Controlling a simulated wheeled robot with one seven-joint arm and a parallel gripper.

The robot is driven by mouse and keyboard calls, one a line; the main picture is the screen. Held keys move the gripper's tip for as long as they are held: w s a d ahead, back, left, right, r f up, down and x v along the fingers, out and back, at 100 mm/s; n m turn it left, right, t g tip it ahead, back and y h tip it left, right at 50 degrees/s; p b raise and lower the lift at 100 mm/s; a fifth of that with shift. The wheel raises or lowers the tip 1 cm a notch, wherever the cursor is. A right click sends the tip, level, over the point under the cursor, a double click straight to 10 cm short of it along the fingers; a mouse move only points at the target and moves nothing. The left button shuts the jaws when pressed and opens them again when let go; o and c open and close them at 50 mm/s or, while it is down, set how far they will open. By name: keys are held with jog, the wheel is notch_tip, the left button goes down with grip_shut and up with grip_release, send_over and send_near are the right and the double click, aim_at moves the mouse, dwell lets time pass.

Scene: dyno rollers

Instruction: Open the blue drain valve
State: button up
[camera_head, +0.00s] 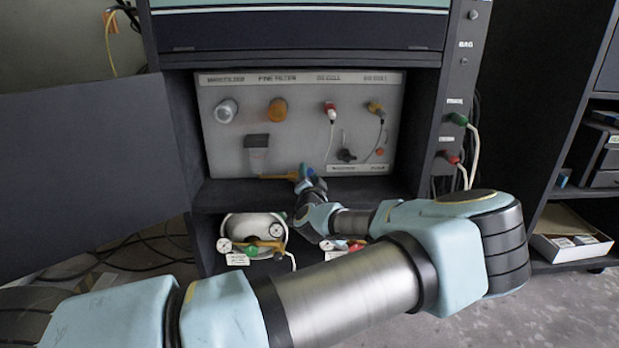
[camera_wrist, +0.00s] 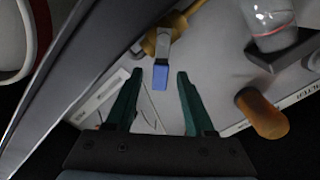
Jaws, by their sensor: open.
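The blue drain valve shows in the wrist view as a blue lever end (camera_wrist: 160,76) on a grey metal handle, fixed to a brass body (camera_wrist: 158,40) at the panel. My gripper (camera_wrist: 160,77) is open, with one dark green finger on either side of the blue lever tip. Gaps show between the lever and both fingers, and I cannot tell the depth between them. In the head view my gripper (camera_head: 304,172) is at the panel's lower edge, beside a brass fitting (camera_head: 276,177). The blue lever cannot be made out clearly there.
The light panel (camera_head: 230,160) carries a clear bowl (camera_head: 225,111), an orange filter (camera_head: 277,110) and red and yellow fittings on the right. Gauges and valves (camera_head: 255,245) sit on the shelf below. A dark panel (camera_head: 85,170) stands to the left.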

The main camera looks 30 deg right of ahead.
grip_shut()
dwell(0.5)
